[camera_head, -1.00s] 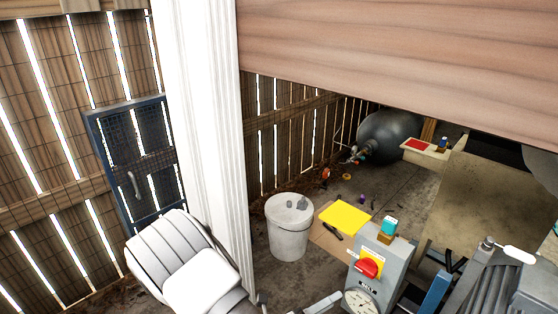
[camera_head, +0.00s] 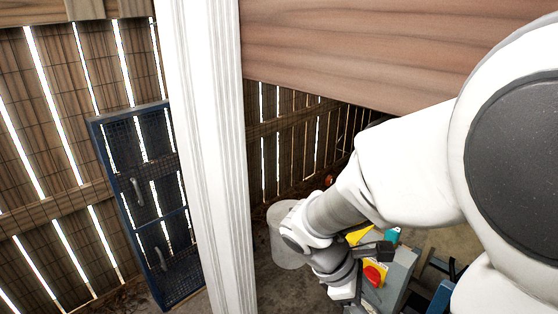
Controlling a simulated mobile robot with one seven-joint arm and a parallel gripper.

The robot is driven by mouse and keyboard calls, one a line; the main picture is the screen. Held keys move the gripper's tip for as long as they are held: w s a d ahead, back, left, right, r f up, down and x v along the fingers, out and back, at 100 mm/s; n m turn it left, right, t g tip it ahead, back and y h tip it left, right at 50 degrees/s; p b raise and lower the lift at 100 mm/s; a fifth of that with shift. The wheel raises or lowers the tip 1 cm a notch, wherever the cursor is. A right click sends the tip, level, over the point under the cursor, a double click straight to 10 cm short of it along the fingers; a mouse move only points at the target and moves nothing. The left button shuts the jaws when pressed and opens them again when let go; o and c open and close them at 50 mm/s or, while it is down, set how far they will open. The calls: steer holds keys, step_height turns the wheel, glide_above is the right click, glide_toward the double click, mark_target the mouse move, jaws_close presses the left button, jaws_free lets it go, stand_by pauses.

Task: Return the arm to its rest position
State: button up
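My white and grey arm reaches in from the right edge and bends down to the lower middle of the head view. Its end, my gripper (camera_head: 343,290), is low in front of the grey control box (camera_head: 398,277). The fingers cannot be made out, so I cannot tell if they are open or shut, and no held thing shows. The arm hides much of the workspace behind it, including the tank area.
A white post (camera_head: 205,150) stands left of the arm, with a wooden beam (camera_head: 350,45) above. A pale bucket (camera_head: 285,245) is partly behind the wrist. The box carries a red knob (camera_head: 373,275). A blue mesh cabinet (camera_head: 150,200) stands at the left wall.

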steer(key=s+a+r+m+t+y, duration=0.1)
steer(key=s+r+m+t+y, duration=0.1)
steer(key=r+m, duration=0.4)
steer(key=s+a+r+m+t+y, duration=0.1)
steer(key=s+r+m+t+y, duration=0.2)
steer(key=r+m, duration=0.4)
steer(key=shift+a+m+t+y, duration=0.3)
steer(key=shift+m+t+y, duration=0.5)
steer(key=shift+y, duration=0.1)
steer(key=shift+s+d, duration=0.1)
